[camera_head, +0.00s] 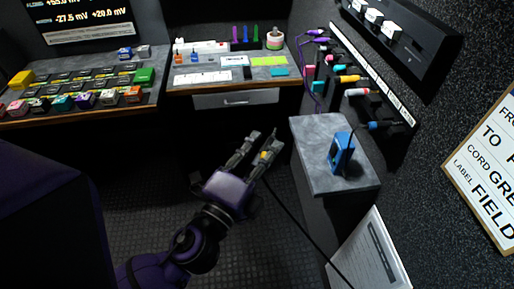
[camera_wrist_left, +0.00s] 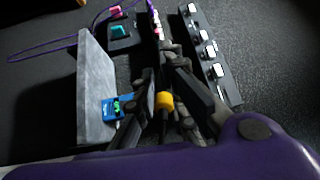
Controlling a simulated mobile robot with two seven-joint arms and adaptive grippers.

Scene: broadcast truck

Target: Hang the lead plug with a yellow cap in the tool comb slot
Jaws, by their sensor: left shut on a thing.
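My left gripper (camera_head: 266,143) is above the floor, left of the grey side shelf, and shut on the lead plug. The plug's yellow cap (camera_head: 264,155) shows between the fingers, and also in the left wrist view (camera_wrist_left: 165,100). A black lead hangs from the plug and runs down to the lower right. On the right wall is a black strip with a white label edge (camera_head: 372,72), where several coloured plugs sit in a row; I cannot tell for sure which part is the tool comb. The gripper is apart from it. My right gripper is not in view.
The grey side shelf (camera_head: 312,150) carries a blue device (camera_head: 341,152); its edge lies just right of the gripper. A black rail with white blocks (camera_head: 374,16) is higher on the wall. Desks with coloured blocks (camera_head: 135,94) and tools stand behind. The floor around the gripper is clear.

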